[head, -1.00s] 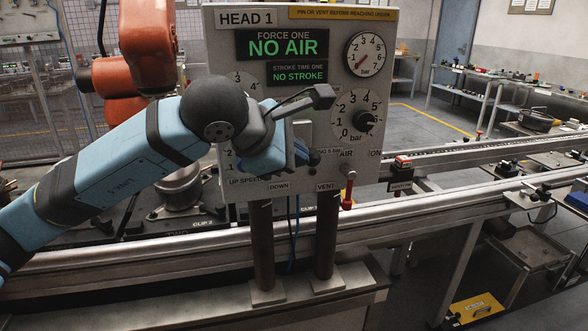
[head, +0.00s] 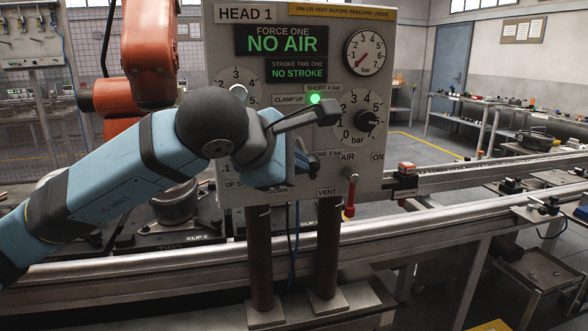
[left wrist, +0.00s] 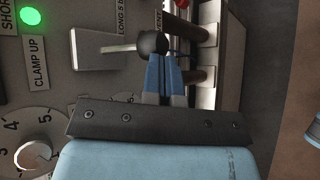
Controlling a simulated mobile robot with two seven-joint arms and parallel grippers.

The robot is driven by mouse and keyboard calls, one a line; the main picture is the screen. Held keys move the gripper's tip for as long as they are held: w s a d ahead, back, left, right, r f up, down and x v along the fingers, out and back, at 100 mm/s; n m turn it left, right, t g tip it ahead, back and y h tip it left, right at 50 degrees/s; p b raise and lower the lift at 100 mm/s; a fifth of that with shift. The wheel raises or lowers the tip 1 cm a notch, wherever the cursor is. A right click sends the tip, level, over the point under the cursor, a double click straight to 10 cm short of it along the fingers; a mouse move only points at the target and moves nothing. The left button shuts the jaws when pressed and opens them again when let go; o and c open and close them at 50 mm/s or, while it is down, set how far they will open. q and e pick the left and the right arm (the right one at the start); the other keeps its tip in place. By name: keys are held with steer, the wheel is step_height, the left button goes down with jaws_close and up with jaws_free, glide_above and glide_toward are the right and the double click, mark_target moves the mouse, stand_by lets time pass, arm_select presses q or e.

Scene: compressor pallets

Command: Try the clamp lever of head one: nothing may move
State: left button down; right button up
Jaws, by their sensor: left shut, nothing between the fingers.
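The HEAD 1 panel (head: 290,75) stands upright in the middle of the head view. Its displays read NO AIR and NO STROKE. A green lamp (head: 315,99) glows beside the CLAMP UP label (head: 288,99); the lamp also shows in the left wrist view (left wrist: 31,16). A lever with a black ball knob (left wrist: 151,43) on a thin rod sticks out of a pale plate there. My left gripper (left wrist: 166,58) is shut and empty, its blue fingertips right beside the knob; I cannot tell whether they touch. In the head view my wrist hides most of the lever. My right gripper is out of view.
A red-handled air lever (head: 350,194) hangs at the panel's lower right, near the VENT label. A pressure knob (head: 365,121) sits above it. Conveyor rails (head: 450,217) run past the panel. An orange robot arm (head: 148,50) stands behind at left.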

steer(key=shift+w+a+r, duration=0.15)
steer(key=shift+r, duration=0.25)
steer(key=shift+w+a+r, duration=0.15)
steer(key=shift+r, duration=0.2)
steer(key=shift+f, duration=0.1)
arm_select(q)
steer(key=shift+r, duration=0.75)
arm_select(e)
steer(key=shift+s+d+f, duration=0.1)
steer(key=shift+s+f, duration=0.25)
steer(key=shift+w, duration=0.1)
